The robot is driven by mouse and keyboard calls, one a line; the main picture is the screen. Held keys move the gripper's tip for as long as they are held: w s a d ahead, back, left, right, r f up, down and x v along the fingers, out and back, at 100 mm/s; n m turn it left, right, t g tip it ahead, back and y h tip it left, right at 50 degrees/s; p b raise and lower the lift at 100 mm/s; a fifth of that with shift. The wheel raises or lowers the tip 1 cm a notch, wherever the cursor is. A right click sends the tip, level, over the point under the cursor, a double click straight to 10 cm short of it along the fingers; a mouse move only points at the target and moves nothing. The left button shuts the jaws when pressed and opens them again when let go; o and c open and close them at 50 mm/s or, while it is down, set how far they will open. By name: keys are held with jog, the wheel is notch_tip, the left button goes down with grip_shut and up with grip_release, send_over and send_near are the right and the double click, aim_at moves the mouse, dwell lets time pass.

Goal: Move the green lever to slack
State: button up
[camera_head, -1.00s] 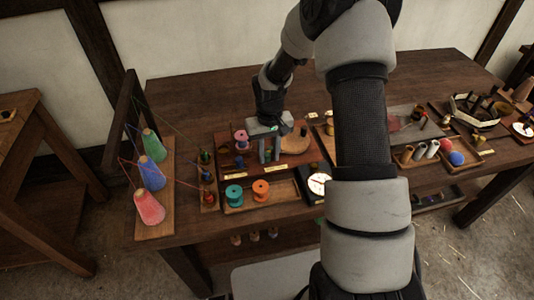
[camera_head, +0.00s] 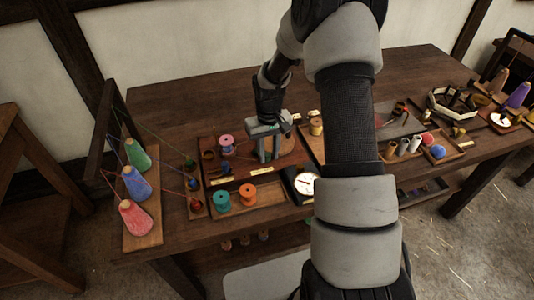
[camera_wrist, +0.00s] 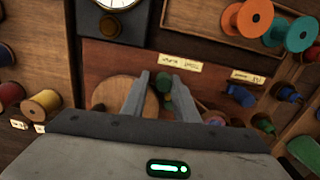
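The green lever (camera_wrist: 164,86) shows in the wrist view as a rounded green knob on a dark red-brown board (camera_wrist: 105,62). My gripper (camera_wrist: 162,77) is open, with one finger on each side of the green knob in that view. I cannot tell whether either finger touches it. In the head view my gripper (camera_head: 269,158) points down over the same board (camera_head: 218,182) and hides the lever. Two pale labels (camera_wrist: 181,62) (camera_wrist: 247,77) sit along the board's edge; their lettering is too small to read. A blue lever-like piece (camera_wrist: 240,95) stands to the right in the wrist view.
Orange (camera_head: 248,194) and teal (camera_head: 222,200) spools stand in a tray in front of the board. A white dial (camera_head: 305,184) is at its right. Thread cones (camera_head: 136,217) stand at the left. A wooden disc (camera_wrist: 122,93) lies close beside my fingers.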

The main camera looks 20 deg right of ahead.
jog(key=shift+a, duration=0.1)
dwell(0.4)
jog(key=shift+r, duration=0.1)
jog(key=shift+r+p, duration=2.1)
jog(key=shift+r, duration=1.3)
